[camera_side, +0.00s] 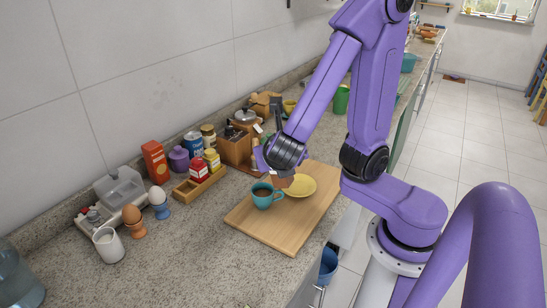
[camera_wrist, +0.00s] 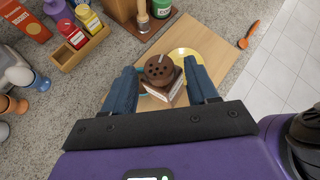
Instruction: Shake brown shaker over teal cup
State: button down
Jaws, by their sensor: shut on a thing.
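The brown shaker (camera_wrist: 160,68) sits between the two fingers of my gripper (camera_wrist: 163,80), which is shut on it. In the side view the shaker (camera_side: 281,181) is partly hidden by my gripper (camera_side: 278,172). It is held close above the right side of the teal cup (camera_side: 262,198). The cup stands upright on the wooden board with dark liquid in it. In the wrist view the cup is mostly hidden behind the shaker and a finger.
A yellow plate (camera_side: 302,186) lies on the wooden board (camera_side: 290,225) beside the cup. A wooden tray (camera_side: 198,184) with red and yellow containers is to the left. Egg cups and a white creamer (camera_side: 108,244) stand farther left. The front counter is clear.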

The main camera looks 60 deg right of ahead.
jog(key=shift+s+r+m+t+h, duration=0.4)
jog(key=shift+s+r+m+t, duration=0.3)
jog(key=shift+t, duration=0.5)
jog(key=shift+w, duration=0.1)
jog(key=w+d+n+t+y, duration=0.2)
jog(key=w+n+y, duration=0.3)
jog(key=w, duration=1)
jog(key=shift+n+t, duration=0.4)
jog(key=shift+t, duration=0.3)
